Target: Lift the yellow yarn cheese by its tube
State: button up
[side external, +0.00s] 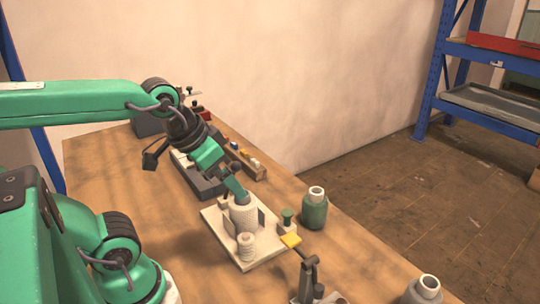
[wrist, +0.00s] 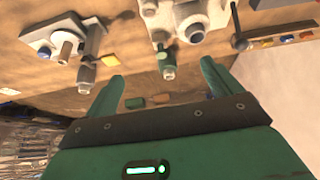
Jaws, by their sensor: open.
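No clearly yellow yarn package with a tube stands out in either view. In the side view, a pale cream cylinder (side external: 243,219) stands upright on a white board (side external: 267,251), its top partly hidden by my gripper. A smaller ribbed cream piece (side external: 246,246) stands in front of it. A small flat yellow piece (side external: 290,240) lies at the board's right edge. My gripper (side external: 240,194) points down at the cream cylinder's top; contact cannot be told. In the wrist view, my gripper (wrist: 160,80) is open, its two green fingers apart and holding nothing.
A green jar (side external: 314,211) stands right of the board, and a grey-green jar (side external: 423,291) stands nearer the front. A dark holder (side external: 308,276) stands close by. A wooden rack (side external: 245,163) lies behind the gripper. The table's left side (side external: 115,200) is mostly clear.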

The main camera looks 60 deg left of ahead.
jog(key=w, duration=0.1)
jog(key=n+g, duration=0.4)
jog(key=g, duration=0.1)
send_over(243, 202)
jog(key=a, duration=0.1)
notch_tip(243, 202, down, 8)
jog(key=shift+w+a+f, duration=0.4)
jog(key=shift+w+f, duration=0.15)
jog(key=shift+w, duration=0.05)
jog(key=shift+f, duration=1.3)
jog(key=shift+f, duration=2.6)
